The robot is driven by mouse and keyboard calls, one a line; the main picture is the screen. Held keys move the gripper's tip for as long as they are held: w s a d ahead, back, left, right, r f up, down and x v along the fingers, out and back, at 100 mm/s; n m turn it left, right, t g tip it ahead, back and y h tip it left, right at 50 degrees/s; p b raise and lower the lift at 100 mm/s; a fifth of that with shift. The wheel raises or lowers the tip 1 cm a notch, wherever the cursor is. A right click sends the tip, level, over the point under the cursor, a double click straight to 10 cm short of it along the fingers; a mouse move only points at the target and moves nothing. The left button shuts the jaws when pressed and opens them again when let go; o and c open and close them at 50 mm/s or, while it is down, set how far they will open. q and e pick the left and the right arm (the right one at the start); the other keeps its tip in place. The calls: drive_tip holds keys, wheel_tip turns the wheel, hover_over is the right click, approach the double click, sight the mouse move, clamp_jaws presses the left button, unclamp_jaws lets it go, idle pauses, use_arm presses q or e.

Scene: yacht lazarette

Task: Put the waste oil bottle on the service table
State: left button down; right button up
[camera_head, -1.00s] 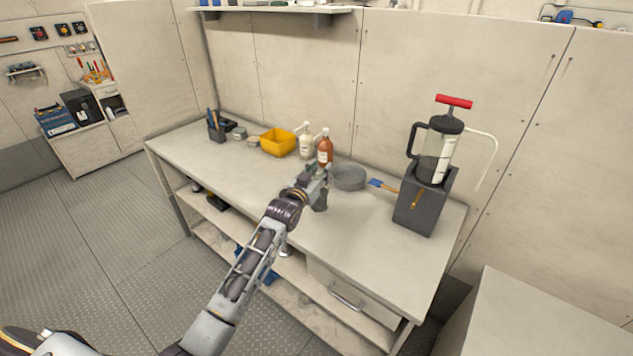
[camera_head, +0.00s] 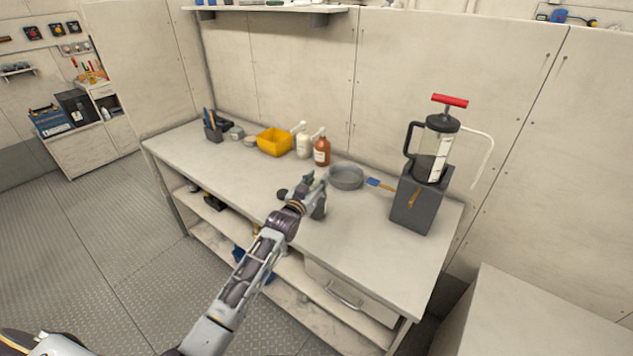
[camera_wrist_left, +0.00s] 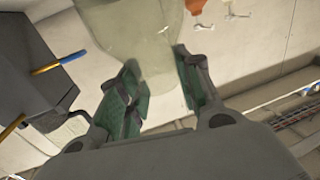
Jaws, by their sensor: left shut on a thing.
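My left gripper (camera_head: 314,187) is over the middle of the service table (camera_head: 245,180). In the left wrist view, the same gripper (camera_wrist_left: 160,92) is shut on the narrow part of a pale, see-through, greenish bottle (camera_wrist_left: 150,35), which I take for the waste oil bottle. Its wider body stretches away beyond the green-padded fingers. In the head view the gripper and wrist mostly hide it, and I cannot tell whether it touches the tabletop. My right gripper is not in view.
Behind the gripper stand an amber bottle (camera_head: 322,152), a white bottle (camera_head: 303,142) and a yellow bin (camera_head: 274,141). A round grey pan (camera_head: 346,178) and a blue brush (camera_head: 376,182) lie to its right. A grey stand (camera_head: 414,207) holds a red-handled pump (camera_head: 440,150). The front tabletop is clear.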

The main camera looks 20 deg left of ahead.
use_arm(q)
drive_tip(key=shift+f, duration=0.1)
drive_tip(key=c, duration=1)
unclamp_jaws()
drive_tip(key=shift+s+a+b, duration=0.15)
drive_tip(key=shift+s+a, duration=0.15)
drive_tip(key=shift+s, duration=1.7)
drive_tip(key=shift+s+a+b, duration=0.15)
drive_tip(key=shift+s+a, duration=0.15)
drive_tip(key=shift+s, duration=1.65)
drive_tip(key=shift+s+a+b, duration=0.15)
drive_tip(key=shift+s+a, duration=0.15)
drive_tip(key=shift+s, duration=1.7)
